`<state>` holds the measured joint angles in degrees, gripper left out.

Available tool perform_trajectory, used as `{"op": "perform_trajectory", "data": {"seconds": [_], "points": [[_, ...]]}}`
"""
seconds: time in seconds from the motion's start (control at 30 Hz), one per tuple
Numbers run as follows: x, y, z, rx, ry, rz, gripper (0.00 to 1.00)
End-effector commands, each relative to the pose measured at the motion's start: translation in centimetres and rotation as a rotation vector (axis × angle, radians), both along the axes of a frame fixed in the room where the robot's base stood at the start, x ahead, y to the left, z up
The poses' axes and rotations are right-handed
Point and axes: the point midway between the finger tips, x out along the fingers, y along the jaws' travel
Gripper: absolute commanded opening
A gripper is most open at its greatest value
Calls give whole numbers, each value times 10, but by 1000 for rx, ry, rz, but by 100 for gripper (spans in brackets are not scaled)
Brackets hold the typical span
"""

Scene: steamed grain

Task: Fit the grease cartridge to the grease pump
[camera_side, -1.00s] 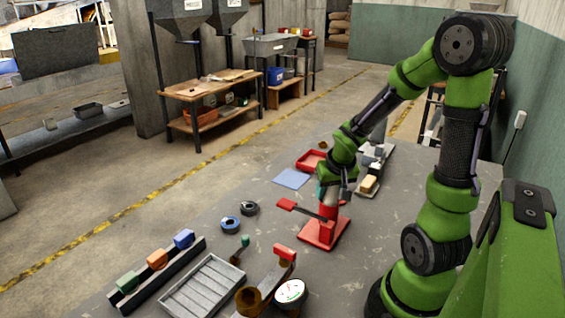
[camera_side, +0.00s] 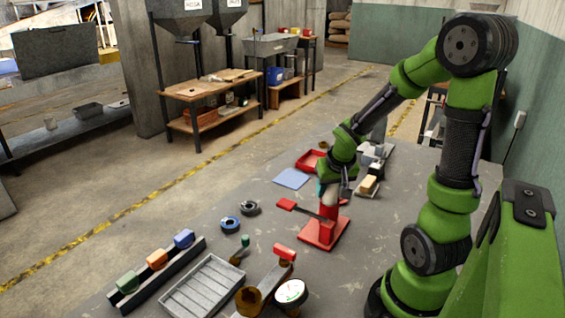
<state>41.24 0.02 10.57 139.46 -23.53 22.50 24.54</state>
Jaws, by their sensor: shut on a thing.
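The grease pump (camera_side: 323,233) stands on the grey table as a red square base with an upright red body and a dark lever with a red grip (camera_side: 286,204) pointing left. My gripper (camera_side: 333,189) is directly at the top of the pump's upright body, pointing down. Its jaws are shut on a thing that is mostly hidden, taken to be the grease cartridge. A small teal patch (camera_side: 320,189) shows at the jaws' left side. I cannot tell whether the cartridge is seated in the pump.
Near the pump are a blue ring (camera_side: 230,224), a dark ring (camera_side: 250,208), a blue sheet (camera_side: 292,178) and a red tray (camera_side: 311,160). A slotted grey tray (camera_side: 210,287), a rack with coloured blocks (camera_side: 157,259) and a round gauge (camera_side: 291,292) stand in front.

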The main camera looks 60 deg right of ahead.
Motion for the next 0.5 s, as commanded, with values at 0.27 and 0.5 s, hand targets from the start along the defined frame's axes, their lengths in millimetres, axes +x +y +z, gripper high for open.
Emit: {"op": "perform_trajectory", "data": {"seconds": [0.27,0.5], "points": [[0,0,-2,0,0,-1,12],[0,-1,-6,-3,0,-2,12]]}}
